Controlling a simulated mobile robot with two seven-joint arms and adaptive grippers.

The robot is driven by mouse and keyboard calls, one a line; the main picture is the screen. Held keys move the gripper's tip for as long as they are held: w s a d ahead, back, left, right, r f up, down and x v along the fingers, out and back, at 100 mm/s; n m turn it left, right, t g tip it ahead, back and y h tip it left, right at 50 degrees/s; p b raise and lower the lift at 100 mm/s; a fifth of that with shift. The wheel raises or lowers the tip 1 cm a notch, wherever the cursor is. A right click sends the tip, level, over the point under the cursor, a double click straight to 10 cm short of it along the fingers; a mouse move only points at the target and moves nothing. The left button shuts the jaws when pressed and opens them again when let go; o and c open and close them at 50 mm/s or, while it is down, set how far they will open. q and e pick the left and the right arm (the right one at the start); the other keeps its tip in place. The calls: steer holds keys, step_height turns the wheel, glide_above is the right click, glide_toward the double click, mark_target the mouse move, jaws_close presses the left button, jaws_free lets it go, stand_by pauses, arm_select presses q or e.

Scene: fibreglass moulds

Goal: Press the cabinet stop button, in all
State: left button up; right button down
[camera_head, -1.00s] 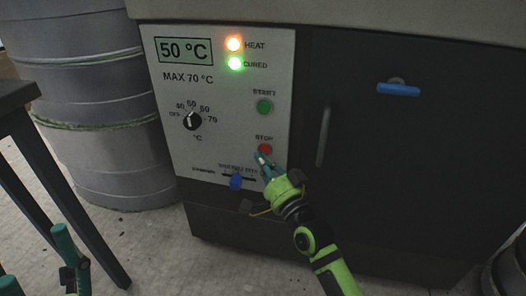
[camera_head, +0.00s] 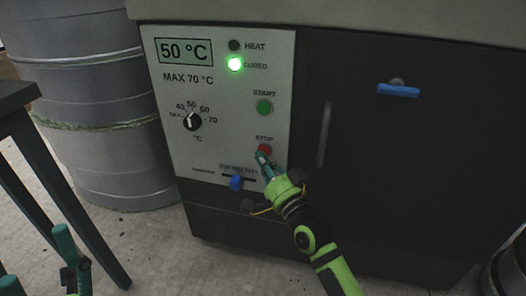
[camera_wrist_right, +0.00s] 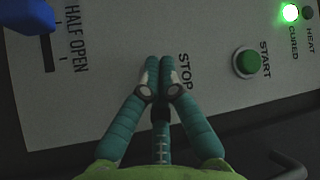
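The red stop button (camera_head: 265,149) sits under the STOP label on the cabinet's pale control panel (camera_head: 225,130). My right gripper (camera_head: 261,156) is shut, with its teal fingertips together and nothing seen between them. The tips are at the button's lower left edge in the head view; I cannot tell whether they touch it. In the wrist view the shut fingers (camera_wrist_right: 161,62) lie beside the STOP label and hide the button. The HEAT lamp (camera_head: 234,45) is dark and the CURED lamp (camera_head: 235,64) glows green. My left gripper (camera_head: 38,264) is low at the left, fingers apart.
The green start button (camera_head: 264,107) is above the stop button. A temperature knob (camera_head: 192,121) and a blue slider (camera_head: 236,183) are on the panel. The dark door has a blue handle (camera_head: 398,90). A grey drum (camera_head: 105,165) and a dark table (camera_head: 18,97) stand at left.

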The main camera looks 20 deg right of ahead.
steer(key=shift+s+a+p, duration=0.4)
steer(key=shift+s, duration=0.15)
steer(key=s+a+p, duration=0.2)
steer(key=s, duration=0.2)
steer(key=shift+s+a+p, duration=0.1)
steer(key=shift+a+p, duration=0.3)
stand_by(0.6)
